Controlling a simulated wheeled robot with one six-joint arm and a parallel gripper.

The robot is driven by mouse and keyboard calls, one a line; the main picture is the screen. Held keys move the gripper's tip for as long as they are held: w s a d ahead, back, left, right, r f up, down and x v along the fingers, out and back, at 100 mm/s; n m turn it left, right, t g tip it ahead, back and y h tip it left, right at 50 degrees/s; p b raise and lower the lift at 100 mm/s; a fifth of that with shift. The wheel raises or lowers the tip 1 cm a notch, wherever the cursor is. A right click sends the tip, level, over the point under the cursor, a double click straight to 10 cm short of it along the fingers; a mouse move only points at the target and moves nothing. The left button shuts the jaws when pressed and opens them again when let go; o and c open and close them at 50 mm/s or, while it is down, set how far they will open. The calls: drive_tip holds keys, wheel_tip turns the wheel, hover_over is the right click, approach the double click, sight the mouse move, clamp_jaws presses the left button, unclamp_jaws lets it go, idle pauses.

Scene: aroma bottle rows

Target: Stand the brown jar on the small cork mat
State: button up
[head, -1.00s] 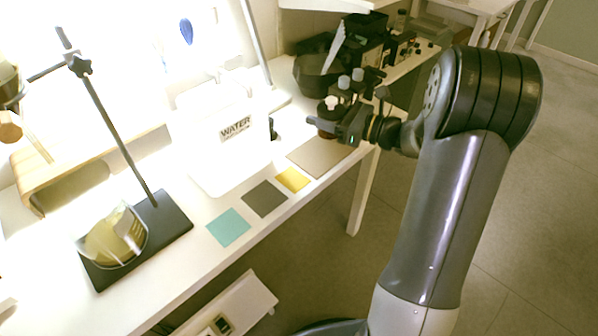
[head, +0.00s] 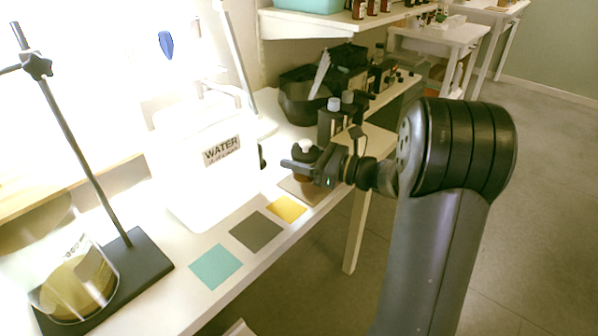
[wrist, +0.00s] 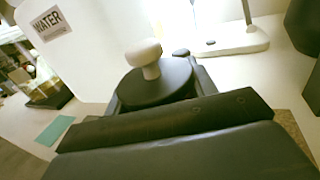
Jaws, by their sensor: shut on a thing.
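The brown jar (head: 303,179) has a dark lid with a white knob. My gripper (head: 300,166) is shut on it and hides most of its body. In the wrist view the jar's round lid and knob (wrist: 148,72) show above the gripper, and the jar looks roughly upright. The tan cork mat (head: 310,197) lies at the right end of the row of mats, below and around the jar in the head view. A strip of cork also shows at the right edge of the wrist view (wrist: 295,130). I cannot tell whether the jar's base touches the mat.
Yellow (head: 287,208), dark grey (head: 256,231) and teal (head: 216,266) mats lie along the table's front edge. A white WATER container (head: 207,165) stands behind them. Dark bottles (head: 330,122) and black equipment (head: 302,95) stand behind the gripper. A stand with a flask is at left.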

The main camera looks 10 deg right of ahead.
drive_tip(key=shift+f+b, duration=0.4)
drive_tip(key=shift+f, duration=1.15)
drive_tip(key=shift+f, duration=0.1)
drive_tip(key=shift+f, duration=0.15)
drive_tip(key=o, duration=1.1)
drive_tip(key=shift+r, duration=0.35)
drive_tip(key=p+v, duration=0.2)
drive_tip(key=v, duration=1)
drive_tip(key=shift+f, duration=0.15)
